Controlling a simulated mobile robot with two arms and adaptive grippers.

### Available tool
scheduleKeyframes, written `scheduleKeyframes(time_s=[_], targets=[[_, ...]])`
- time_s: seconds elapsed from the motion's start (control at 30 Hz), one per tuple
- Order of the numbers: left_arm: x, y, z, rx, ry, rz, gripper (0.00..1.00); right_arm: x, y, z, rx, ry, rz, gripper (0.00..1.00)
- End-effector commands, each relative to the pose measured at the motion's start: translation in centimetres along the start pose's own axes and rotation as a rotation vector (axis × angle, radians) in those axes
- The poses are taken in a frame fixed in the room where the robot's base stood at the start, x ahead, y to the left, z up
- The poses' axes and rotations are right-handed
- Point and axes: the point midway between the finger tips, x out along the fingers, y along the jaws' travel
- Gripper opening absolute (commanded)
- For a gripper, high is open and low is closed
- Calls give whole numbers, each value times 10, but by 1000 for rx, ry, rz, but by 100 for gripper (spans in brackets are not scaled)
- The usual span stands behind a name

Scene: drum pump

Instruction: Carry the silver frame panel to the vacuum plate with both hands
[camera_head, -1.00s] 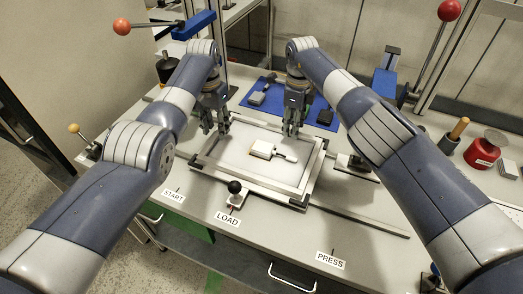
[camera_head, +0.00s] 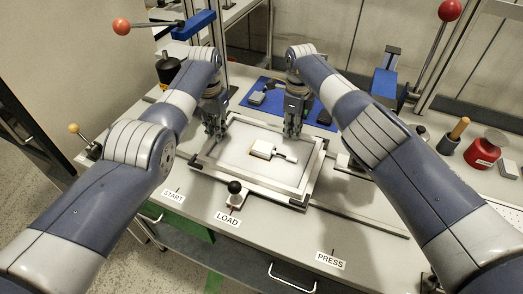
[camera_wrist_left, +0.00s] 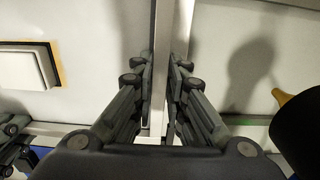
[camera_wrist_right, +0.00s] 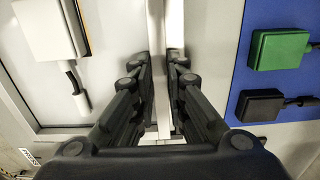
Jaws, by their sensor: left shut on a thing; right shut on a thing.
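The silver frame panel (camera_head: 250,187) lies around a white surface in the middle of the bench. My left gripper (camera_head: 214,134) is at the frame's far left corner area, shut on a silver bar, which runs between its fingers in the left wrist view (camera_wrist_left: 165,70). My right gripper (camera_head: 292,132) is at the far right part of the frame, also shut on a silver bar, seen between its fingers in the right wrist view (camera_wrist_right: 165,75). Whether the frame touches the surface below is unclear. I cannot tell which part is the vacuum plate.
A black knob (camera_head: 234,187) stands at the front by the LOAD label (camera_head: 228,218). A blue mat (camera_head: 268,88) with small blocks lies behind. A red can (camera_head: 484,149) stands at right.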

Motion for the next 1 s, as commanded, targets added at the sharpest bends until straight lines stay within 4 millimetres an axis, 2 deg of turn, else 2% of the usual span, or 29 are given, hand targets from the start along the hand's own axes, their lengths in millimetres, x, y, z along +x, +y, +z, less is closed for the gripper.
scheduleKeyframes(time_s=[0.27, 0.6, 1.0], targets=[[-6, 0, -1, 1, 2, 0, 0, -6, -1, 0, 0, -1, -3, 0], [-22, 0, 0, 1, 1, 0, 0, -22, -1, 0, 0, -1, -3, 0], [-21, 0, 0, 1, 0, 0, 0, -22, -1, 0, 0, 0, -3, 0]])
